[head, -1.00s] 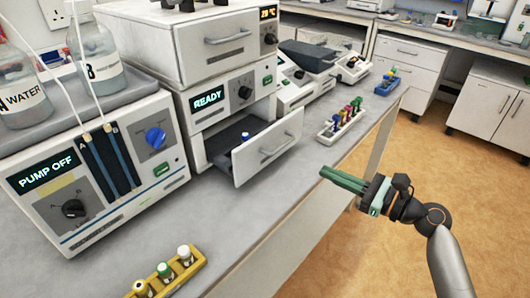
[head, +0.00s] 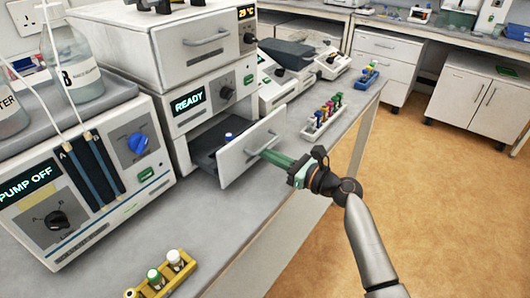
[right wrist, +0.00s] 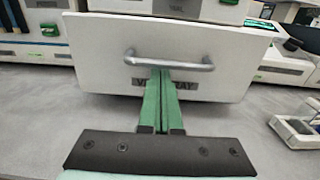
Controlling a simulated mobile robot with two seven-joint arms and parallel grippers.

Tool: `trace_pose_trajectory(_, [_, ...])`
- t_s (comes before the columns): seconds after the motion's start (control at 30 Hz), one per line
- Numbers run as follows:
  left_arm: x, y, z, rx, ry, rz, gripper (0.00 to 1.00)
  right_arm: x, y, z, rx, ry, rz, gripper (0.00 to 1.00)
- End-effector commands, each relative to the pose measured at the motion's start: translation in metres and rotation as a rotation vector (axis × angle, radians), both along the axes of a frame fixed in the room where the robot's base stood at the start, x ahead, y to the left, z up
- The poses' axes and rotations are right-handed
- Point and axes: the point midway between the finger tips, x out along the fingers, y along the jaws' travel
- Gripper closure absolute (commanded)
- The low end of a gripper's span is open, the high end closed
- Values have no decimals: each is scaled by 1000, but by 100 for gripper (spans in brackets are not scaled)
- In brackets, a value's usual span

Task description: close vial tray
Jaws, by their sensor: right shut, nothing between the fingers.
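The vial tray (head: 252,146) is a drawer with a white front and a bar handle, pulled out of the instrument marked READY (head: 188,102). A blue-capped vial (head: 229,137) stands inside on its dark floor. My right gripper (head: 266,154) has green fingers, shut and empty, with the tips at the tray front near the handle. In the right wrist view the tray front (right wrist: 108,52) fills the upper middle. The fingertips (right wrist: 161,72) lie just below the handle (right wrist: 185,62); whether they touch the front I cannot tell. My left gripper is out of view.
A pump unit (head: 70,175) marked PUMP OFF stands at the left. A yellow rack (head: 163,283) with capped vials is at the front. A white rack (head: 323,122) with coloured vials stands right of the tray. The bench surface before the tray is clear.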

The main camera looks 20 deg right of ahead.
Motion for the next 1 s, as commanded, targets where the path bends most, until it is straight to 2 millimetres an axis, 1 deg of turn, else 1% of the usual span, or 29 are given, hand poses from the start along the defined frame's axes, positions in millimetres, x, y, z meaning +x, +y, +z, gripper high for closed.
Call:
trace_pose_trajectory(0.13, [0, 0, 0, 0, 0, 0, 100, 7, 6, 0, -1, -1, 0, 100])
trace_pose_trajectory(0.57, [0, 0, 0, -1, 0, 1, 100, 11, 9, 0, 1, -1, 1, 100])
trace_pose_trajectory(0.67, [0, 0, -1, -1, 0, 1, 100, 22, 17, 0, 3, -1, 1, 100])
trace_pose_trajectory(0.77, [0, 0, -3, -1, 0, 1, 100, 39, 30, 0, 3, -1, 1, 100])
trace_pose_trajectory(1.0, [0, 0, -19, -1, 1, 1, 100, 79, 62, -2, 4, -2, 1, 100])
